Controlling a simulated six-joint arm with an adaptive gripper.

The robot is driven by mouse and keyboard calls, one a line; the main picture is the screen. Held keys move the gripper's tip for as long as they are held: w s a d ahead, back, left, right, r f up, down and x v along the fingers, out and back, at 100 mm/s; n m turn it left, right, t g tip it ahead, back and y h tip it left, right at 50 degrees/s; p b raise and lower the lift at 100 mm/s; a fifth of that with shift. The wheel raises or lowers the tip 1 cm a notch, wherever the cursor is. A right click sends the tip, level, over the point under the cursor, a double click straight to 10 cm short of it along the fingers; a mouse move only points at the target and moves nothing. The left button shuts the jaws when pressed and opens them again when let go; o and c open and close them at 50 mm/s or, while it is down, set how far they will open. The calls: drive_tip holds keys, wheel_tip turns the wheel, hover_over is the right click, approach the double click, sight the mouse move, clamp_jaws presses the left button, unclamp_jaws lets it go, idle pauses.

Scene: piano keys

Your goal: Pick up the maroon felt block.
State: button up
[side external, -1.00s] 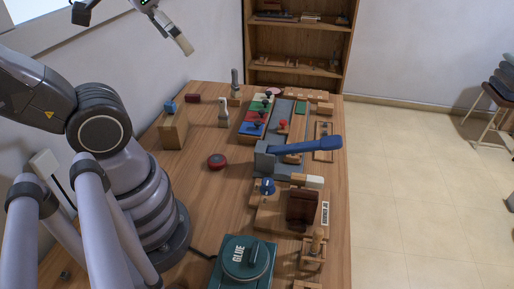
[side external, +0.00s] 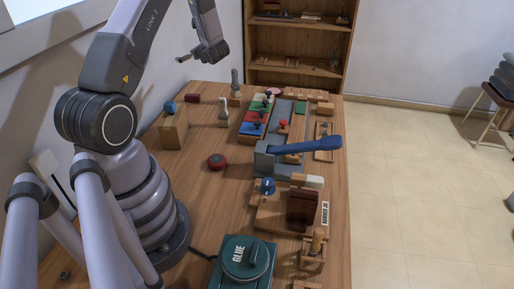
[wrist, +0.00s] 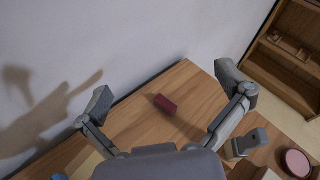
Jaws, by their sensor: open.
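A small maroon block (side external: 192,98) lies on the far left part of the wooden table, near the wall. In the wrist view the maroon block (wrist: 165,104) lies on bare wood, between my two spread fingers as seen from above. My gripper (side external: 188,58) is above the far end of the table, higher than the block and apart from it. In the wrist view my gripper (wrist: 166,88) is open with nothing between its fingers.
A wooden block with a blue top (side external: 173,130), a pale upright piece (side external: 223,112) and a grey-handled post (side external: 235,87) stand near the block. The wall runs close behind it.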

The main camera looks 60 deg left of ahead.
drive_tip(key=a+f+m+t, duration=0.2)
drive_tip(key=a+f+m, duration=0.15)
drive_tip(key=f, duration=0.85)
drive_tip(key=m+t+h, duration=0.1)
drive_tip(key=m+t, duration=0.1)
drive_tip(key=m, duration=0.1)
approach(192, 95)
drive_tip(key=shift+a+f, duration=0.25)
drive_tip(key=shift+a, duration=0.75)
drive_tip(key=shift+m+h, duration=0.25)
drive_tip(key=shift+h, duration=0.05)
drive_tip(key=x, duration=0.7)
drive_tip(key=shift+w+a, duration=0.2)
drive_tip(key=shift+c, duration=0.4)
drive_tip(key=c, duration=0.8)
